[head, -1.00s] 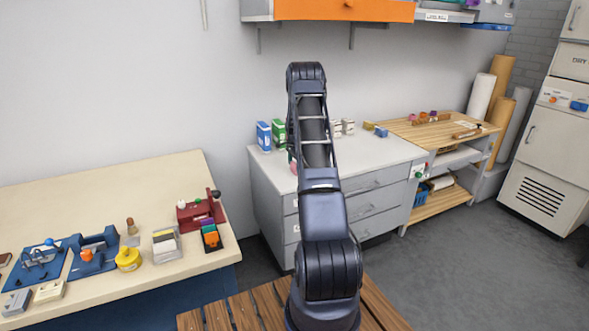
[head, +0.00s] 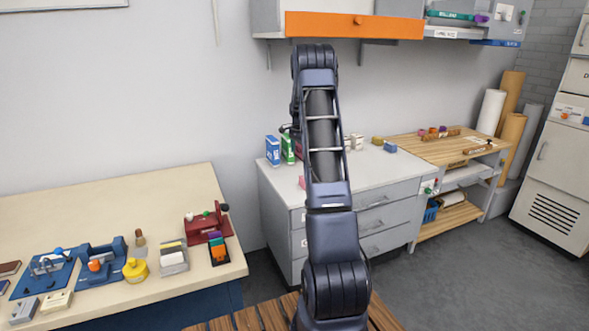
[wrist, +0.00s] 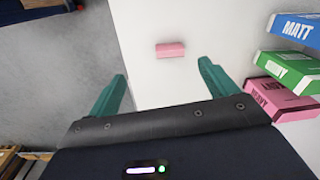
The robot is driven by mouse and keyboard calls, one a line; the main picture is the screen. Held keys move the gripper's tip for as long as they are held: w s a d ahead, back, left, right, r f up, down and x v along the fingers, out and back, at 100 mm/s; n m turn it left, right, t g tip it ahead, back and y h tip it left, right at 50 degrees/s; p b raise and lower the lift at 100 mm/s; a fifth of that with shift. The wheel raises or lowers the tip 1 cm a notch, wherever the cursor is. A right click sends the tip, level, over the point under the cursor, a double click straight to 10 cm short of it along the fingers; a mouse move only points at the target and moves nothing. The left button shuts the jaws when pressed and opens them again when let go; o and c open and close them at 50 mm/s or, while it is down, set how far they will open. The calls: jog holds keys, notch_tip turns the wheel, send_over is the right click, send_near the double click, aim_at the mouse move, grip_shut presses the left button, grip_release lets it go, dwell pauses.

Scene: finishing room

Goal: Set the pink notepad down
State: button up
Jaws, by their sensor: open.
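The pink notepad (wrist: 171,50) lies flat on the white top of the grey drawer cabinet (wrist: 155,22), near its front edge. In the head view a small pink part of the notepad (head: 302,183) shows just left of my arm; the rest is hidden. My gripper (wrist: 162,84) is open, with two teal fingers spread wide and nothing between them. The notepad is beyond the fingertips in the wrist view, apart from them. In the head view my arm hides most of the gripper.
Beside the gripper stand a pink box (wrist: 280,101), a green box (wrist: 285,68) and a blue box (wrist: 297,29). An orange-fronted wall cupboard (head: 354,26) hangs above. A cream workbench (head: 120,200) with several tools is at left. A wooden-topped shelf unit (head: 440,149) is at right.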

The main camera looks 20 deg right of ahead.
jog(key=s+a+r+n+t, duration=0.1)
jog(key=s+a+r+n, duration=0.3)
jog(key=s+a+r, duration=0.55)
jog(key=s+a+r+n+t, duration=0.1)
jog(key=s+a+r+n, duration=0.3)
jog(key=s+a+r, duration=0.55)
jog(key=s+a+n+t, duration=0.1)
jog(key=s+a+n, duration=0.2)
jog(key=s, duration=1.3)
jog(key=s+a+n+t, duration=0.1)
jog(key=s+a+n, duration=0.2)
jog(key=s, duration=1.4)
jog(key=shift+n, duration=1.1)
jog(key=shift+r, duration=0.1)
